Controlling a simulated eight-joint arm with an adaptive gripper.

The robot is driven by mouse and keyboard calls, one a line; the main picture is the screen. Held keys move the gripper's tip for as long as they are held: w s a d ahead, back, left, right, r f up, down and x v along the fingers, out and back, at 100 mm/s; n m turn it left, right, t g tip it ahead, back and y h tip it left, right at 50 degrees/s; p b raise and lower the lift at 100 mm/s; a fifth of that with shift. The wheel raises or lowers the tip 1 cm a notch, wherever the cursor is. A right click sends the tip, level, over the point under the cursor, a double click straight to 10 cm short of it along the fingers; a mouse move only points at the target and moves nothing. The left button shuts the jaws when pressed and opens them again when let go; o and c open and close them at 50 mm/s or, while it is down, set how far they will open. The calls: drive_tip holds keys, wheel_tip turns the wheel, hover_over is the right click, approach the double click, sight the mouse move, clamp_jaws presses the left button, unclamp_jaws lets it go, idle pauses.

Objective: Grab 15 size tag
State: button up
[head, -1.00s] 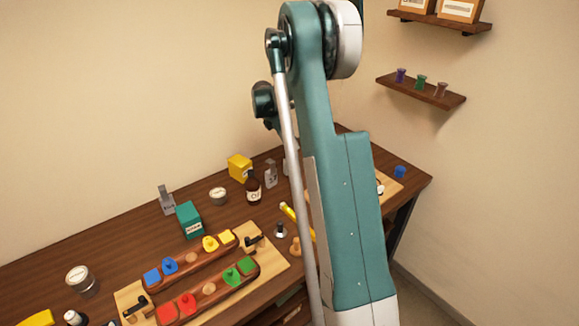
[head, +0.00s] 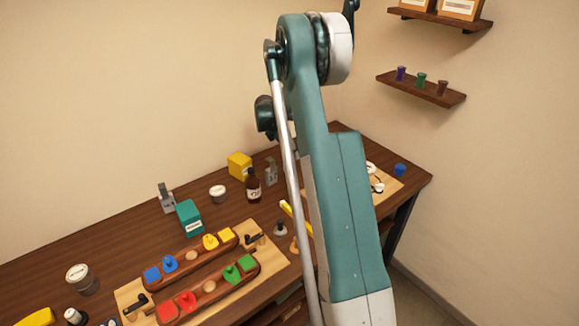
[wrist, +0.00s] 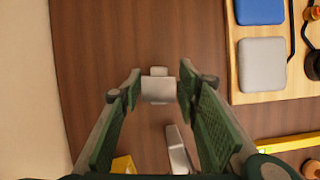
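A small grey metal size tag (wrist: 158,88) shows in the wrist view, standing between the fingertips of my gripper (wrist: 158,86). My gripper is open, with one finger on each side of the tag and a gap visible on both sides. A second grey tag (wrist: 178,150) is nearer the bottom of the wrist view. In the head view, one grey tag stands beside the dark bottle (head: 271,172) and another grey tag (head: 166,200) stands further left. No number on the tags is clearly readable. My arm hides my gripper in the head view.
A yellow box (head: 239,166) stands behind the bottle and shows at the wrist view's bottom left (wrist: 123,165). Bare tabletop (wrist: 95,60) lies left of the fingers.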

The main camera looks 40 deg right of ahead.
drive_tip(key=shift+d+f, duration=0.15)
drive_tip(key=shift+f, duration=0.15)
drive_tip(key=shift+f, duration=0.1)
drive_tip(key=shift+x, duration=2.5)
drive_tip(key=c, duration=1)
